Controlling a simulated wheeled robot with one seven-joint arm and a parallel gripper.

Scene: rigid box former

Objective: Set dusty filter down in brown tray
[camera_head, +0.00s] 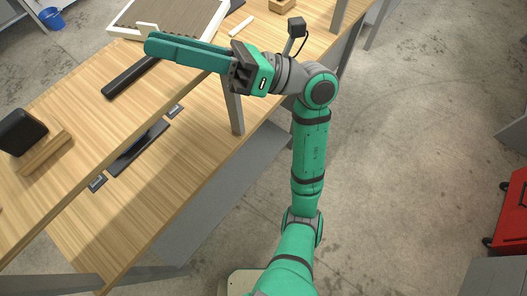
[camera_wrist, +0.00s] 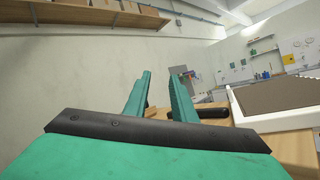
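A filter with a white frame and a grey-brown pleated face (camera_head: 170,14) lies on the wooden table at the top of the head view. Part of it also shows at the right edge of the wrist view (camera_wrist: 278,98). My gripper (camera_head: 150,44) is above the table, its long green fingers pointing left, just in front of the filter's near edge. In the wrist view the fingers (camera_wrist: 161,75) stand apart with a gap and hold nothing. I cannot make out a brown tray for certain in either view.
A long black bar (camera_head: 130,77) lies on the table (camera_head: 85,105). A black device on a wooden stand (camera_head: 45,152) is at the left. A small white bar (camera_head: 241,26) and a wooden block (camera_head: 283,5) are at the back. Grey posts rise by the table.

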